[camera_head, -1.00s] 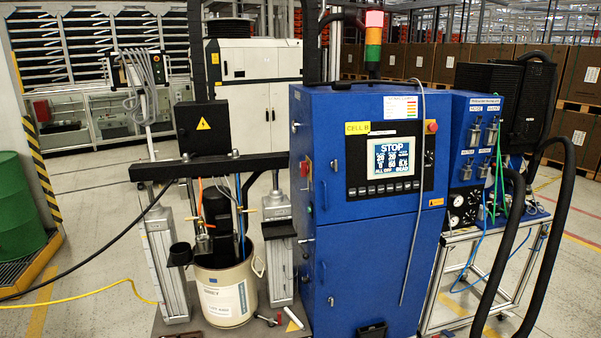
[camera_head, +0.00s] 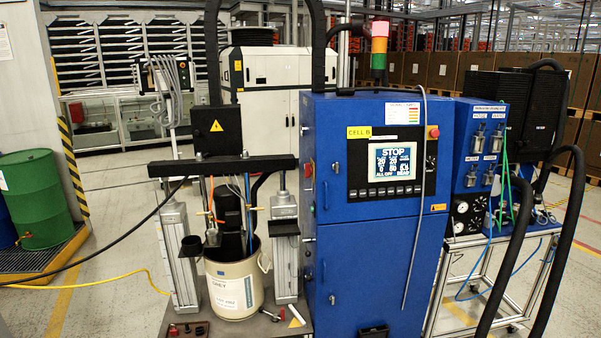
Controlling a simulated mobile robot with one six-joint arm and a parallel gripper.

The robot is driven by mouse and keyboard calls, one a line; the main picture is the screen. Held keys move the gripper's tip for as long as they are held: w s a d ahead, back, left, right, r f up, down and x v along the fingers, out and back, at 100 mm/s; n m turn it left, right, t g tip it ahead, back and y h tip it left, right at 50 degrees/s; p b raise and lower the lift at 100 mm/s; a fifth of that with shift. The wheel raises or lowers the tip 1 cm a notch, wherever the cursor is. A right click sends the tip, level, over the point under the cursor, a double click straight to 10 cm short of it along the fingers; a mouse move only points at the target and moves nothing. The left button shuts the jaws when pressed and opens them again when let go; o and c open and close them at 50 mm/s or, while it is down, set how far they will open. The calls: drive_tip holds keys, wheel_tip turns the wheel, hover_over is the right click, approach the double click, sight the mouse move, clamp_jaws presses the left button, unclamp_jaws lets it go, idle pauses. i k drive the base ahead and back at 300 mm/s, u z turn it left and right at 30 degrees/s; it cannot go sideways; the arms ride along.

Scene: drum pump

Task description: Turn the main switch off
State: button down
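The blue cabinet (camera_head: 372,255) labelled CELL B stands in the middle, with a lit screen (camera_head: 394,162) reading STOP. A small red part, possibly the main switch (camera_head: 308,170), sits high on the cabinet's left side face. It is seen edge-on and too small to read its position. A round red button (camera_head: 433,132) sits on a yellow base at the front's upper right. I cannot see my gripper in this view.
Left of the cabinet stands the pump frame (camera_head: 225,165) with a white drum (camera_head: 236,290) under it. A green barrel (camera_head: 36,200) is at the far left. A yellow hose (camera_head: 85,287) lies on the floor. Black hoses (camera_head: 513,250) and a cart (camera_head: 470,275) flank the right.

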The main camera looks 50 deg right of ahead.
sight(308, 168)
drive_tip(key=z, duration=0.15)
drive_tip(key=i, duration=0.95)
drive_tip(key=u, duration=0.05)
